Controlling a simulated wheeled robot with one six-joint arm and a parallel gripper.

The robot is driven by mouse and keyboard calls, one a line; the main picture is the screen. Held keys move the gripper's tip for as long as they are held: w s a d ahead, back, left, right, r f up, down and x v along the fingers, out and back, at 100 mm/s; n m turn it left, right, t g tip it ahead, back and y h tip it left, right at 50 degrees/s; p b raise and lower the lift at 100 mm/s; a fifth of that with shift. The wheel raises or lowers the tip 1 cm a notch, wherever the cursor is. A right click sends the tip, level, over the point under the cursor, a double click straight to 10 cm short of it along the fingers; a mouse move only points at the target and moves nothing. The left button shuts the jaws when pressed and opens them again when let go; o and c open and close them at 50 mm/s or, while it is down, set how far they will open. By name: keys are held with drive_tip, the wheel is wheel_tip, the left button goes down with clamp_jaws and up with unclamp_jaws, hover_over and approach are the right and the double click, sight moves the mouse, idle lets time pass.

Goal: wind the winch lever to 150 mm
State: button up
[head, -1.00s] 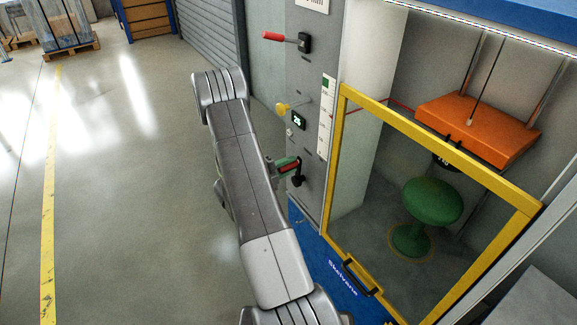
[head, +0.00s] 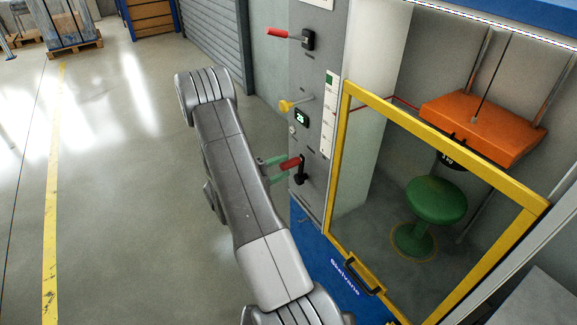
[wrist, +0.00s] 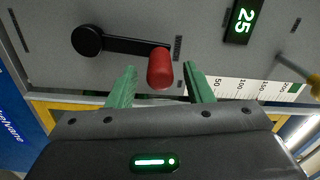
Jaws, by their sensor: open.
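The winch lever is a black crank with a red grip (head: 290,163) on the grey panel (head: 311,190). In the wrist view its black arm runs right from a round hub to the red grip (wrist: 160,68). The green display (wrist: 242,20) reads 25 in the wrist view. A white scale (wrist: 240,90), marked 50 to 200, is beside it. My gripper (head: 275,167) is open, just left of the grip in the head view. In the wrist view its green fingers (wrist: 160,78) flank the grip with gaps on both sides. Contact is not visible.
A red-handled lever (head: 278,32) and a yellow knob (head: 285,106) stick out higher on the panel. A yellow-framed door (head: 336,165) stands right, with an orange block (head: 480,125) above a green stool (head: 436,200) behind it.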

sight(289, 164)
drive_tip(key=b+v, duration=0.1)
drive_tip(key=v, duration=0.9)
drive_tip(key=p+x, duration=0.2)
drive_tip(key=x, duration=1.1)
drive_tip(key=shift+w+d, duration=0.2)
drive_tip(key=shift+d, duration=0.15)
drive_tip(key=shift+a, duration=0.15)
